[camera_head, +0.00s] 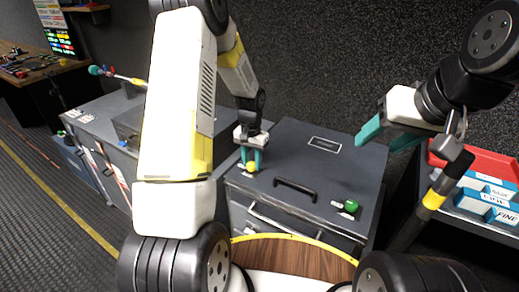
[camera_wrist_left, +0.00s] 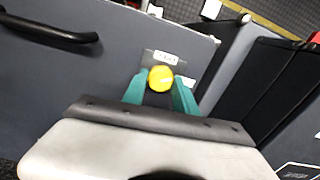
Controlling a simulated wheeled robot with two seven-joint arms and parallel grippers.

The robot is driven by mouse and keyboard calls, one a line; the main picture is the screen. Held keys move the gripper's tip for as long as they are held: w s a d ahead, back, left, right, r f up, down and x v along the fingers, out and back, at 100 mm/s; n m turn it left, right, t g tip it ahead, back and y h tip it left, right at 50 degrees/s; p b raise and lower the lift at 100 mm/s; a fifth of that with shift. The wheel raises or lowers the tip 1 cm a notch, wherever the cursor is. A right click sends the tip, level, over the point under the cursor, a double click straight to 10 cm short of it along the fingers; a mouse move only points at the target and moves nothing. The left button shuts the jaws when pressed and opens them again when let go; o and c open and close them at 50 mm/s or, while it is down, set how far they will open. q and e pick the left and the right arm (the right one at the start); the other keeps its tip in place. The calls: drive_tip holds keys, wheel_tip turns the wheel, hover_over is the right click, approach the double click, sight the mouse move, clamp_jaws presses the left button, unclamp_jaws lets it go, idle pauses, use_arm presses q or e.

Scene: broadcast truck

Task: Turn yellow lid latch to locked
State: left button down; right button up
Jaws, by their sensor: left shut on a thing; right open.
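The yellow latch knob (camera_head: 251,167) sits at the left front part of the grey case lid (camera_head: 318,165). My left gripper (camera_head: 250,160) reaches down onto it, its teal fingers shut on the knob. In the left wrist view the round yellow knob (camera_wrist_left: 160,78) shows between the teal fingertips (camera_wrist_left: 160,92), with a small label plate just beyond it. The label's text is too small to read. My right gripper (camera_head: 385,133) is open and empty, raised above the right side of the case.
A black handle (camera_head: 295,188) and a green knob (camera_head: 350,206) are on the case lid. A red tray with blue labelled bins (camera_head: 485,200) stands at the right. A grey cabinet (camera_head: 100,125) stands at the left. My left arm hides part of the scene.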

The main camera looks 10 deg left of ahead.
sight(252, 164)
use_arm(q)
drive_tip(key=m, duration=0.6)
drive_tip(key=shift+m, duration=0.3)
idle(0.4)
drive_tip(key=c, duration=1)
unclamp_jaws()
drive_tip(key=shift+o, duration=0.2)
drive_tip(key=shift+r, duration=0.1)
wheel_tip(252, 164, up, 8)
drive_tip(key=shift+f, duration=0.25)
drive_tip(key=shift+r, duration=0.1)
